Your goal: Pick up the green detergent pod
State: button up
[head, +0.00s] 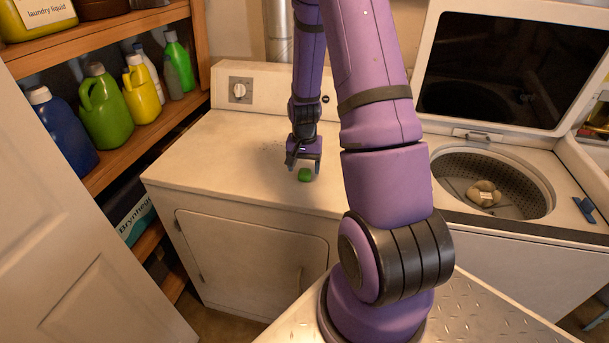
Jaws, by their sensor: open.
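The green detergent pod (305,175) is a small green lump on the white top of the dryer (215,160), near the middle. My gripper (303,166) points down at the pod and is open. Its two fingertips show to the left and right of the pod's upper part. I cannot tell whether the fingers touch the pod or how far above the dryer top they are.
Wooden shelves (110,165) with detergent bottles stand at the left. A white door (70,230) is at the front left. The dryer top around the pod is clear.

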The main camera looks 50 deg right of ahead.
jog(key=shift+f, duration=1.2)
jog(key=shift+c, duration=0.3)
jog(key=c, duration=0.9)
jog(key=shift+r, duration=0.1)
jog(key=shift+c, duration=0.2)
